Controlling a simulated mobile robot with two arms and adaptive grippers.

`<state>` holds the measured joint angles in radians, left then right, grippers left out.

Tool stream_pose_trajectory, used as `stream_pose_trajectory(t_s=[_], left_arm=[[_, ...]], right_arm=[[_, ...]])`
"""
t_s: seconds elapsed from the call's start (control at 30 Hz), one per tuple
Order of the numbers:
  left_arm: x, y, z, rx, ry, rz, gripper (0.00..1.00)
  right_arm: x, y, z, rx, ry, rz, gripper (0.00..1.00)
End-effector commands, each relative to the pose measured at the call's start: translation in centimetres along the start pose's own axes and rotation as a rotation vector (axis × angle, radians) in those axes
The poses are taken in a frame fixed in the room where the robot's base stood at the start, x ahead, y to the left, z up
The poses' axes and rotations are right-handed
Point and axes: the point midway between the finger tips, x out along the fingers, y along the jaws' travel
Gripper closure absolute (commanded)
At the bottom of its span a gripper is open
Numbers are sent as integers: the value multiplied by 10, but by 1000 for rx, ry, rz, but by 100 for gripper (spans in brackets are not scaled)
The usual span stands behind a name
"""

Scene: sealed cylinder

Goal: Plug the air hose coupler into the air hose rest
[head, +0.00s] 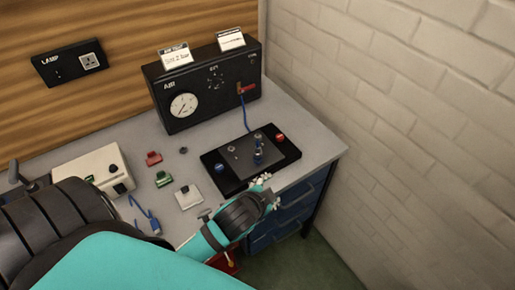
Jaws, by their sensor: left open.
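A thin blue air hose (245,115) runs from a red-handled fitting on the black gauge box down to the back of a black board (226,178). A small upright blue and metal part (258,154) stands near the middle of the board. I cannot tell whether it is the air hose coupler, or which fitting is the air hose rest. My left gripper (268,189) is open at the board's front edge, pointing to the right, in front of the blue part. Nothing shows between its fingers. My right gripper is out of view.
The gauge box (205,85) stands at the back. A brick wall (400,120) closes the right.

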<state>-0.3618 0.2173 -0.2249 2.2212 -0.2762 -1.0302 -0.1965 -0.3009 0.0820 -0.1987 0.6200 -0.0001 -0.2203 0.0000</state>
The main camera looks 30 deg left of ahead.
Motion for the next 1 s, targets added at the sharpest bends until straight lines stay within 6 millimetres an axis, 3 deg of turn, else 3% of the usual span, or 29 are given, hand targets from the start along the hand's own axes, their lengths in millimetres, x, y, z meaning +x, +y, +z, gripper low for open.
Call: stream_pose_trajectory(t_s=[0.1,0.2,0.3,0.4,0.5,0.57,0.63,0.67,0.77,0.9,1.0], left_arm=[[7,-41,-75,263,245,-190,48],[-2,-63,-142,528,455,-369,48],[-24,-67,-208,848,678,-568,48],[-54,-47,-266,1264,923,-802,48],[-72,-7,-288,1732,1155,-1012,48],[-70,17,-283,2027,1285,-1106,48],[-56,36,-261,2381,1431,-1168,48],[-47,39,-247,-2493,-1469,1153,48],[-8,24,-192,-2216,-1240,778,48],[28,-34,-125,-1947,-1075,374,48],[38,-80,-91,-1814,-1017,157,48]], right_arm=[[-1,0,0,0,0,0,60],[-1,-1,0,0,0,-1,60],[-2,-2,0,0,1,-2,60],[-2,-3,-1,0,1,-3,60],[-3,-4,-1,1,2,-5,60],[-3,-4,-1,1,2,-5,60],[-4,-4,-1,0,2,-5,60],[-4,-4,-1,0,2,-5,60],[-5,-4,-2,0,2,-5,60],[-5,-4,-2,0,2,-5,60],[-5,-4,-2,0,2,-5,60]])
